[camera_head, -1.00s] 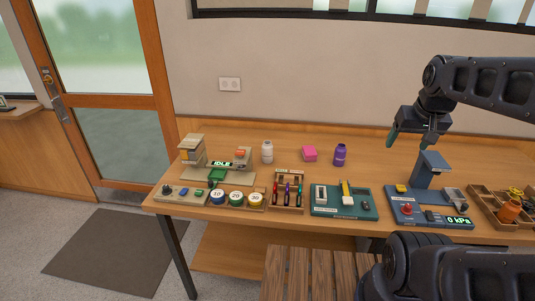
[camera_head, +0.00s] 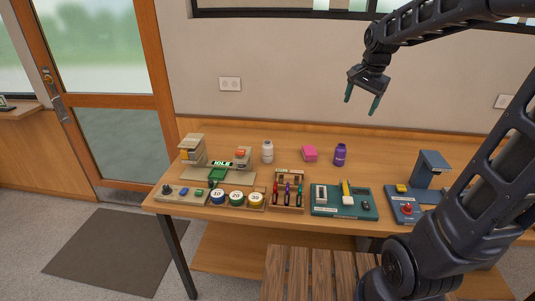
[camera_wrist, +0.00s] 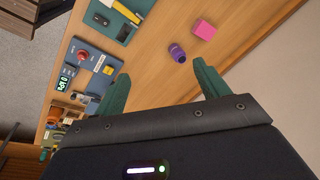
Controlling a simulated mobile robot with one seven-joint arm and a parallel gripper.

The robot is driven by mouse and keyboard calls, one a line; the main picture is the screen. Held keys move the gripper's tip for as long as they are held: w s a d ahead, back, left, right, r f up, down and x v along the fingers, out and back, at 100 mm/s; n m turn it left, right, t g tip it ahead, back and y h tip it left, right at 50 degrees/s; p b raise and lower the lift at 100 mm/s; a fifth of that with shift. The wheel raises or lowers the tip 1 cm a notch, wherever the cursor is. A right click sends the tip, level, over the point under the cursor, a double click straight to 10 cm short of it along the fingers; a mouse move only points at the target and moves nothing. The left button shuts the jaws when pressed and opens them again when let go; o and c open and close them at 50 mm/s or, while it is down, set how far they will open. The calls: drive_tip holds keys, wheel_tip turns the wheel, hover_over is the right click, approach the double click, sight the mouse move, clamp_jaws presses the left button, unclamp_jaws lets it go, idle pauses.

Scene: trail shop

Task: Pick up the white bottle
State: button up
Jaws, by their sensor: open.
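The white bottle (camera_head: 267,151) stands upright on the wooden bench, towards its back edge, left of a pink box. My gripper (camera_head: 361,106) is open and empty, raised in front of the wall, up and to the right of the bottle and well clear of the bench. In the wrist view my gripper's two green fingers (camera_wrist: 160,88) are spread with nothing between them. The white bottle does not show in the wrist view.
A pink box (camera_head: 309,153) and a purple bottle (camera_head: 340,154) stand right of the white bottle. A device reading IDLE (camera_head: 193,148) is on its left. A tool rack (camera_head: 288,190) and a green tray (camera_head: 343,202) lie in front. A blue press (camera_head: 431,168) stands at right.

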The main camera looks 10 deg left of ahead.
drive_tip(key=w+a+f+m, duration=0.2)
drive_tip(key=w+a+m, duration=0.1)
drive_tip(key=w+a, duration=0.35)
drive_tip(key=m+g+h, duration=0.1)
drive_tip(key=m+g, duration=0.2)
drive_tip(key=m, duration=0.6)
hover_over(267, 142)
drive_tip(key=f, duration=1.9)
drive_tip(key=shift+d, duration=0.3)
drive_tip(key=shift+a+f, duration=0.25)
drive_tip(key=shift+f, duration=0.2)
wheel_tip(267, 142, down, 10)
drive_tip(key=shift+f, duration=0.15)
drive_tip(key=shift+a, duration=0.1)
drive_tip(key=c, duration=1.2)
